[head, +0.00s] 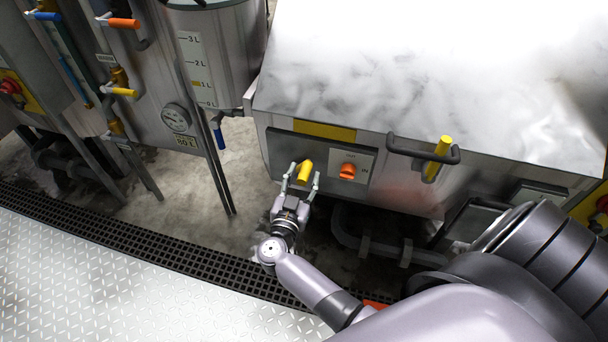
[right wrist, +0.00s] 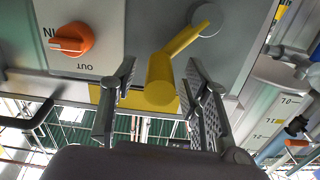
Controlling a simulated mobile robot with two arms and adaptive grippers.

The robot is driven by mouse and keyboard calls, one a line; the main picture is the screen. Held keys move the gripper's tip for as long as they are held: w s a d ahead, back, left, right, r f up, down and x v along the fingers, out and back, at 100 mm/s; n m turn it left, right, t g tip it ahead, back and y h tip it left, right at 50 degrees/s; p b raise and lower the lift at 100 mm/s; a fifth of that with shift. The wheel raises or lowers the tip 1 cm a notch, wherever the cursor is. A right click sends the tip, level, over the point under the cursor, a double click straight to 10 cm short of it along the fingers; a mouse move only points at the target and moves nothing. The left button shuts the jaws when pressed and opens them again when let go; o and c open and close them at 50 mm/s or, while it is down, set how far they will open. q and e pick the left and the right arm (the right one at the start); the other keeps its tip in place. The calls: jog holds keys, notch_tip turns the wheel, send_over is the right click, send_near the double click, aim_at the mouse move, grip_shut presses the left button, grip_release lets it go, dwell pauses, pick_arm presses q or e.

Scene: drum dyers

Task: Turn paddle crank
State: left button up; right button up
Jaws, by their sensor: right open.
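A yellow crank (head: 305,171) sits on the front of the steel machine, left of an orange knob. In the right wrist view, the crank's yellow grip (right wrist: 162,85) points toward the camera, and its yellow arm runs up to a grey round hub (right wrist: 205,20). My right gripper (head: 303,179) is open, with one finger on each side of the grip. In the right wrist view, the right gripper (right wrist: 160,76) shows gaps between both fingers and the grip. My left gripper is in neither view.
An orange knob (head: 347,171) marked IN and OUT is close beside the crank. A dark bar handle (head: 408,152) and another yellow grip (head: 443,146) stick out further right. Steel tanks with valves (head: 165,80) stand left. A floor grate (head: 130,245) runs in front.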

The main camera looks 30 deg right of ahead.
jog(key=shift+a, duration=0.1)
jog(key=shift+c, duration=0.4)
grip_shut()
dwell(0.3)
